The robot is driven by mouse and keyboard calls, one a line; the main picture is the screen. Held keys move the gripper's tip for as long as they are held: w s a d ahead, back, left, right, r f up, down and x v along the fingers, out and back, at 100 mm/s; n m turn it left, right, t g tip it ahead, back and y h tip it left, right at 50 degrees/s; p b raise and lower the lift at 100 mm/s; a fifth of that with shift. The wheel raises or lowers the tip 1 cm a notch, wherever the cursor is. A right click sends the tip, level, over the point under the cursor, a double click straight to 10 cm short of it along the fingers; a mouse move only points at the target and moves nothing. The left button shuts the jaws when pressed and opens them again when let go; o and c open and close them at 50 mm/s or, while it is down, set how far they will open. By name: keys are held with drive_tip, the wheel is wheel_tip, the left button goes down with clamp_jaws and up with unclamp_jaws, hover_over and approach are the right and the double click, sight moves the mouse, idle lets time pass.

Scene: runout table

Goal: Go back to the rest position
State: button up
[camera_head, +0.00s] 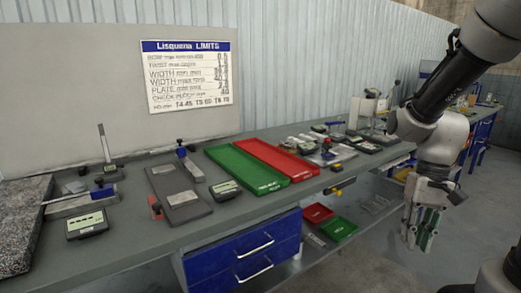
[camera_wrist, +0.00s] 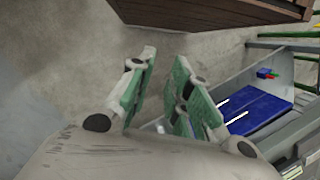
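My gripper (camera_head: 420,240) hangs at the right of the head view, fingers pointing down, in front of the bench and clear of its top. In the wrist view its two green-padded fingers (camera_wrist: 165,62) stand apart with a gap between them. I see nothing held in the gap. My arm reaches down from the upper right corner of the head view.
The bench (camera_head: 125,243) carries a green tray (camera_head: 245,168), a red tray (camera_head: 277,159), a grey plate (camera_head: 178,194) and gauges with displays. Blue drawers (camera_head: 240,258) sit below. A limits sign (camera_head: 187,75) hangs behind. Open floor lies around my gripper.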

drive_tip(key=s+r+n+t, duration=0.1)
drive_tip(key=s+r+t, duration=0.1)
drive_tip(key=r, duration=0.4)
drive_tip(key=s+d+r+n+t+h, duration=0.1)
drive_tip(key=s+r+t, duration=0.2)
drive_tip(key=r, duration=0.4)
drive_tip(key=shift+s+d+t+h, duration=0.25)
drive_tip(key=shift+d+t+h, duration=0.05)
drive_tip(key=shift+t, duration=0.6)
